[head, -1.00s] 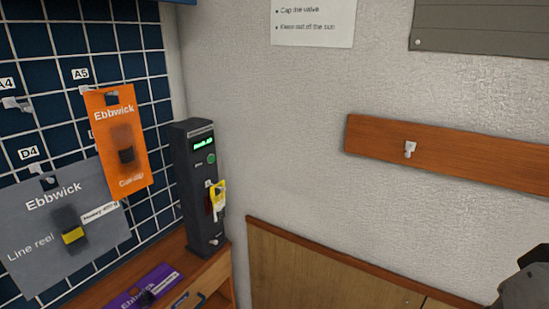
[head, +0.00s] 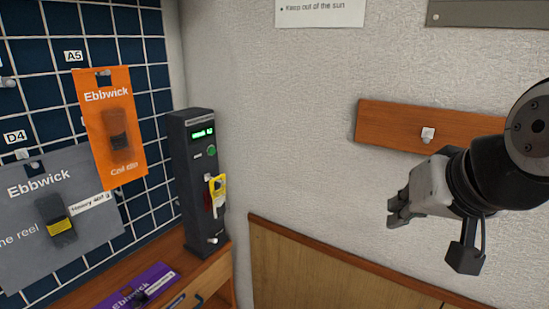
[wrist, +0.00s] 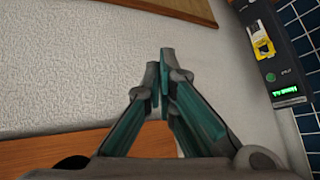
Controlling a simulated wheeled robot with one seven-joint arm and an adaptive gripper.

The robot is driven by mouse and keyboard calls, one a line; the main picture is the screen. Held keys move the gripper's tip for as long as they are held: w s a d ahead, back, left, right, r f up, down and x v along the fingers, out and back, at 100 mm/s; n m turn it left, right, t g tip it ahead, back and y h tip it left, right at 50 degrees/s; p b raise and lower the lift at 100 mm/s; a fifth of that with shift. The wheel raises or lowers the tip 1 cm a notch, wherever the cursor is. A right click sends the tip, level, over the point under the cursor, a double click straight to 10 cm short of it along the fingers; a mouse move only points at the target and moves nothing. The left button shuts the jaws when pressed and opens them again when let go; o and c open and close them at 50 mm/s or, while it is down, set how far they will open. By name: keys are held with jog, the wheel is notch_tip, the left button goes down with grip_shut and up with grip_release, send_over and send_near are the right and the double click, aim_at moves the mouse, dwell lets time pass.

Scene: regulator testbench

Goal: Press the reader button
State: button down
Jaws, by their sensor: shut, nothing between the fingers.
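The reader (head: 198,180) is a tall dark box standing on a wooden shelf in the corner, with a lit green display (head: 202,133). Its round green button (head: 211,151) sits just below the display. A yellow tag (head: 217,190) hangs on its front below the button. In the wrist view the reader (wrist: 286,62) is at the upper right, with the green button (wrist: 271,76) in sight. My gripper (head: 393,211) is at the right in the head view, well apart from the reader, before the bare wall. Its fingertips (wrist: 160,68) are together and empty.
A wooden rail (head: 385,125) with a hook is on the wall behind my arm. Orange (head: 112,125) and grey (head: 55,215) packages hang on the grid left of the reader. A purple package (head: 135,288) lies on the shelf. The space between gripper and reader looks clear.

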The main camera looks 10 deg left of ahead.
aim_at(212, 151)
jog(key=w+a+f+m+t+y+b, duration=0.2)
jog(key=w+a+t+b, duration=0.45)
jog(key=w+a, duration=1)
jog(key=w+a+f+t+y+b, duration=0.1)
jog(key=w+a+b, duration=0.2)
jog(key=a, duration=0.4)
jog(key=w+a+f+m+t+y+b, duration=0.1)
jog(key=w+a+t+b, duration=0.1)
jog(key=w+a+b, duration=0.2)
jog(key=shift+a+f+y+b, duration=0.2)
jog(key=shift+a+y+b, duration=0.2)
jog(key=shift+a, duration=1)
jog(key=shift+w+t, duration=0.1)
jog(key=shift+t, duration=0.15)
jog(key=shift+a, duration=0.15)
jog(key=w+a+p, duration=0.3)
jog(key=a, duration=0.4)
jog(key=shift+w+a, duration=0.2)
jog(key=shift+a, duration=0.2)
